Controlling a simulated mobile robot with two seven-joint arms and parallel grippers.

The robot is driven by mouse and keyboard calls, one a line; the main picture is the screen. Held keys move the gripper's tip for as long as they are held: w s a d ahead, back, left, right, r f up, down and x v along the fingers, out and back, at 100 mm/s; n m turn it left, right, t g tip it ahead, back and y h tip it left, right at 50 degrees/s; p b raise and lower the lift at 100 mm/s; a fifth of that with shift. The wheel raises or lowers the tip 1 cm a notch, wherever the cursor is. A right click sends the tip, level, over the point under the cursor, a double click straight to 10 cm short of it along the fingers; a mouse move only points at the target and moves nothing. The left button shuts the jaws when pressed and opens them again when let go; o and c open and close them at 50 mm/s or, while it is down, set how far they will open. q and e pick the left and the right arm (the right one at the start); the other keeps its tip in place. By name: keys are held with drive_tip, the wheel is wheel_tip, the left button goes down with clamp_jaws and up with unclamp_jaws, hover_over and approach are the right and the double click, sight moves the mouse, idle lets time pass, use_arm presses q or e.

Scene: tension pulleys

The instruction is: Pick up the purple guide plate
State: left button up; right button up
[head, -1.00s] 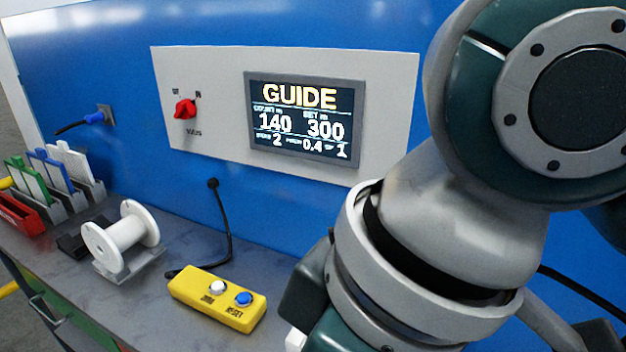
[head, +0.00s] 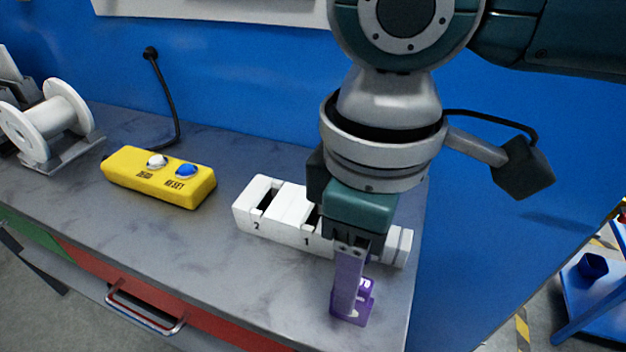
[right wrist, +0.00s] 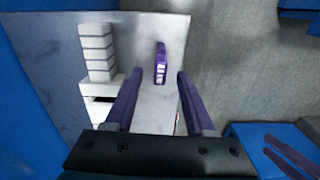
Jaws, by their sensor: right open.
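The purple guide plate (head: 367,298) is near the bench's front right corner, in front of the white slotted rack. It also shows in the right wrist view (right wrist: 161,68) as a narrow purple piece with white marks. My right gripper (head: 350,285) points down at it and hides part of it in the head view. In the right wrist view its open fingers (right wrist: 159,78) stand on either side of the plate's line, with clear gaps and nothing held. I cannot tell the exact height left between fingertips and plate. My left gripper is not in view.
The white rack (head: 285,208), marked 2 and 1, stands right behind the plate, partly hidden by my gripper. A yellow button box (head: 150,180) and a white spool (head: 50,115) are further left. The blue panel (head: 255,90) rises behind. The bench's front left top is clear.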

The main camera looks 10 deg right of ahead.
sight(360, 315)
wheel_tip(360, 315, down, 3)
drive_tip(key=shift+d+f, duration=0.1)
drive_tip(key=shift+f, duration=0.1)
drive_tip(key=shift+c, duration=0.2)
clamp_jaws()
idle(0.4)
